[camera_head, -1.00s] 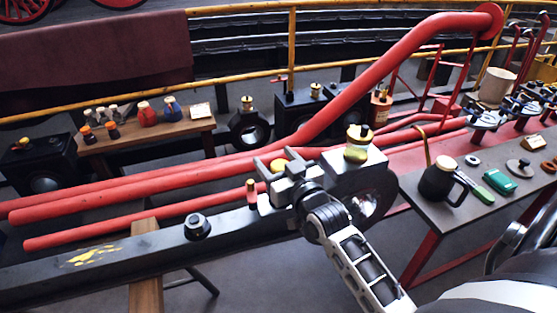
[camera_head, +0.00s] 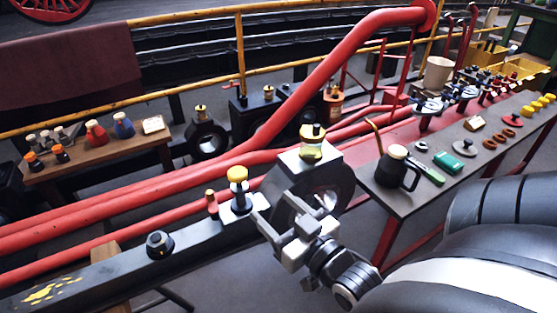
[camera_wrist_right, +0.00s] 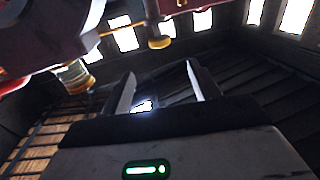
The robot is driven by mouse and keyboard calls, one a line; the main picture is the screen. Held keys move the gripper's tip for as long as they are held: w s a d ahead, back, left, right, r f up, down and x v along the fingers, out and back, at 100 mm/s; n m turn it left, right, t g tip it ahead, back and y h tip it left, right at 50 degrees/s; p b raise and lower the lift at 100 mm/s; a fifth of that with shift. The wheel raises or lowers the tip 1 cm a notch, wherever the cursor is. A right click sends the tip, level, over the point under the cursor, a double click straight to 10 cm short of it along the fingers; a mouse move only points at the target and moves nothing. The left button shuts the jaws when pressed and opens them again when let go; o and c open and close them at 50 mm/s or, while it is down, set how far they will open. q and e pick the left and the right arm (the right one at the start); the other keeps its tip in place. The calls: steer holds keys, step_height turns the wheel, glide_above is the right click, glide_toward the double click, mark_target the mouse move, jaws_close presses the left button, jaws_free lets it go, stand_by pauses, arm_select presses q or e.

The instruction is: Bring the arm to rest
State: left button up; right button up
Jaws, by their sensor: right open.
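My right gripper (camera_head: 278,232) is in the middle of the head view, just in front of the dark bearing block (camera_head: 322,165) on the long black beam. Its jaws are apart and nothing is between them. In the right wrist view the two fingers (camera_wrist_right: 160,90) stand apart with empty space between them. A yellow-capped fitting (camera_head: 238,178) stands upright on the beam left of the gripper, apart from it. A brass and glass oil cup (camera_head: 312,140) sits on top of the block. My left gripper is not in view.
A grey bench (camera_head: 420,190) on the right holds a black oil can (camera_head: 396,170), a green box (camera_head: 450,163) and several valve parts. Red pipes (camera_head: 150,198) run behind the beam. A wooden bench (camera_head: 90,162) with bottles stands back left. Open floor lies in front of the beam.

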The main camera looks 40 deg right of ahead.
arm_select(q)
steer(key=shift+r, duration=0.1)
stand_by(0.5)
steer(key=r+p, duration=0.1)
steer(key=p, duration=0.1)
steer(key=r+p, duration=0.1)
steer(key=p, duration=0.2)
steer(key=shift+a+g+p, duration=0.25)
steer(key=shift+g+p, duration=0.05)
steer(key=shift+p, duration=0.05)
arm_select(e)
steer(key=s+a+f+n+g+y, duration=0.1)
steer(key=s+a+f+g+y, duration=0.1)
steer(key=a, duration=0.5)
steer(key=s+a+f+n+g+y, duration=0.2)
steer(key=a+f+g, duration=0.3)
steer(key=a, duration=0.3)
steer(key=shift+f+y, duration=0.3)
steer(key=shift+f, duration=0.05)
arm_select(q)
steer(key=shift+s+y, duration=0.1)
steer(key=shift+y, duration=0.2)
